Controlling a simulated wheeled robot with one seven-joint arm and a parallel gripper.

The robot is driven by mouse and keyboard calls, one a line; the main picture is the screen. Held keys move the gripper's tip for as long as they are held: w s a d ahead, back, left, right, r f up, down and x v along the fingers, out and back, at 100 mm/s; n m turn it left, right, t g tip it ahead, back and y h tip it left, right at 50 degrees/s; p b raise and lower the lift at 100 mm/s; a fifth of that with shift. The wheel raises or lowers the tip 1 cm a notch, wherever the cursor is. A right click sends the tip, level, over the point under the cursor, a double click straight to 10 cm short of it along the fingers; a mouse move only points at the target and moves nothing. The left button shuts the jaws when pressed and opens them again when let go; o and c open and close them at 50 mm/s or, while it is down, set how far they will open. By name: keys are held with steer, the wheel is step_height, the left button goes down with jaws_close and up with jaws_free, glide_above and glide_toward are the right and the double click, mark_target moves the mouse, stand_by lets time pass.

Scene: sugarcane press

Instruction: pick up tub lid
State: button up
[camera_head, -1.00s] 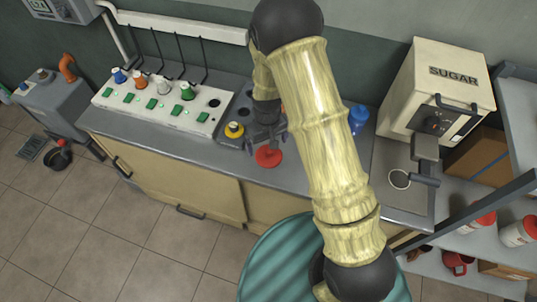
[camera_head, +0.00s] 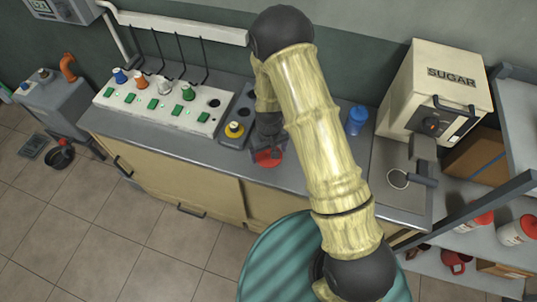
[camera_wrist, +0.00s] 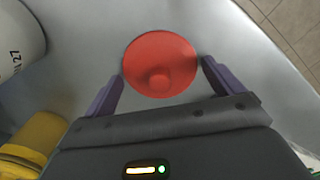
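The tub lid (camera_wrist: 160,62) is a round red disc with a small knob, lying flat on the grey counter. In the head view the lid (camera_head: 267,158) shows partly, under my gripper (camera_head: 268,143). In the wrist view my gripper (camera_wrist: 163,82) is open, with its two purple fingers on either side of the lid's near part. I cannot tell whether the fingers touch the rim.
A yellow knob (camera_head: 235,129) on a grey box stands just left of my gripper, and a white switch panel (camera_head: 155,107) is further left. A blue bottle (camera_head: 357,119) and the sugar machine (camera_head: 436,95) stand to the right. The counter's front edge is close to the lid.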

mark_target(269, 151)
steer(key=c, duration=0.6)
steer(key=shift+o, duration=0.2)
steer(key=shift+r, duration=0.1)
step_height(269, 151, up, 10)
steer(key=shift+f+b, duration=0.1)
steer(key=shift+b, duration=0.6)
